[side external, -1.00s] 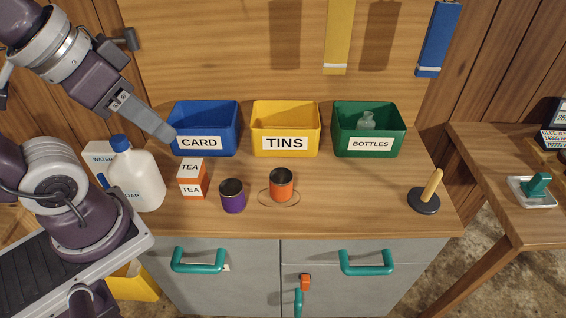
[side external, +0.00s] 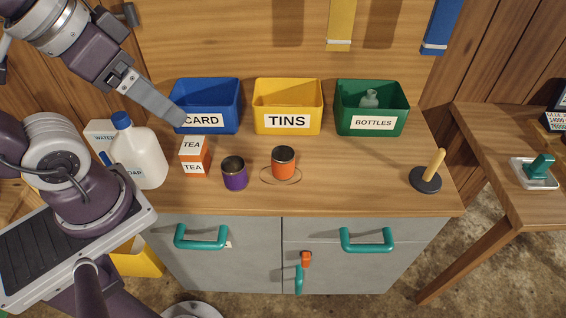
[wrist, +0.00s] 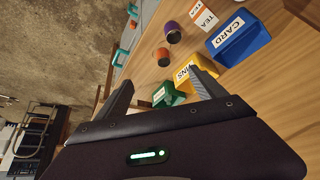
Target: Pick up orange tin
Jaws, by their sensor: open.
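The orange tin (side external: 284,163) stands upright on the counter, inside a thin ring marked on the wood, in front of the yellow bin. It has a dark top. It also shows in the wrist view (wrist: 163,57), beyond my fingers. My gripper (side external: 180,118) is at the left, in front of the blue bin's label, well to the left of the orange tin and apart from it. In the wrist view my gripper (wrist: 160,80) has its two fingers spread wide, with nothing held between them.
A purple tin (side external: 235,174) stands just left of the orange tin, with a tea box (side external: 194,157) and white bottle (side external: 138,155) further left. Blue (side external: 205,98), yellow (side external: 287,97) and green (side external: 372,104) bins line the back. A peg stand (side external: 426,181) is right.

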